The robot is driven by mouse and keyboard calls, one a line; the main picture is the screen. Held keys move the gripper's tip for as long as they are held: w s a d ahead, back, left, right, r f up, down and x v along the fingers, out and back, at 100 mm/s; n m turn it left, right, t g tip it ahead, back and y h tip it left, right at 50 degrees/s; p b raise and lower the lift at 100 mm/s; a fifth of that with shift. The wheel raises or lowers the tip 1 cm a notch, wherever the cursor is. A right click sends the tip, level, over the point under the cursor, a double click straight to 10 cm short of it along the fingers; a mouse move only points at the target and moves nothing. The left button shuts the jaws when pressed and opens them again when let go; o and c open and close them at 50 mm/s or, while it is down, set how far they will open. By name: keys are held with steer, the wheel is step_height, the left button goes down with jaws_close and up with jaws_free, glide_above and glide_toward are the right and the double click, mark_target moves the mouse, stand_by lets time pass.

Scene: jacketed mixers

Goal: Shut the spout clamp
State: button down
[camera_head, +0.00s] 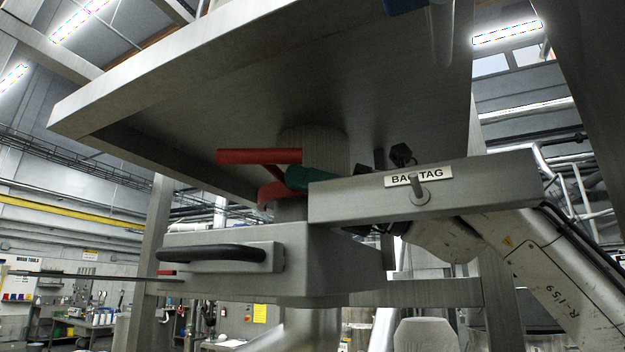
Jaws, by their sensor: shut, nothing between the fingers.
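The spout clamp is red. Its straight lever (259,157) sticks out to the left under the hopper, and a curved red part (273,193) lies against the spout lower down. The pale ribbed spout (313,145) comes down from the hopper's underside. My gripper (294,178) shows as a green tip just right of the clamp, between lever and curved part. It looks shut with nothing in it. I cannot tell whether it touches the clamp. The rest of my gripper is hidden behind the grey bag tag plate (345,203).
The bag tag plate with its peg (418,189) crosses in front of my wrist. A grey housing (300,255) with a black handle (211,253) sits below the spout. The hopper (200,105) hangs overhead. Steel posts (150,260) stand around. Space left of the lever looks open.

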steer(key=shift+d+f, duration=0.1)
steer(key=b+v, duration=0.3)
steer(key=v, duration=0.7)
steer(key=shift+d, duration=0.25)
steer(key=shift+d+f, duration=0.1)
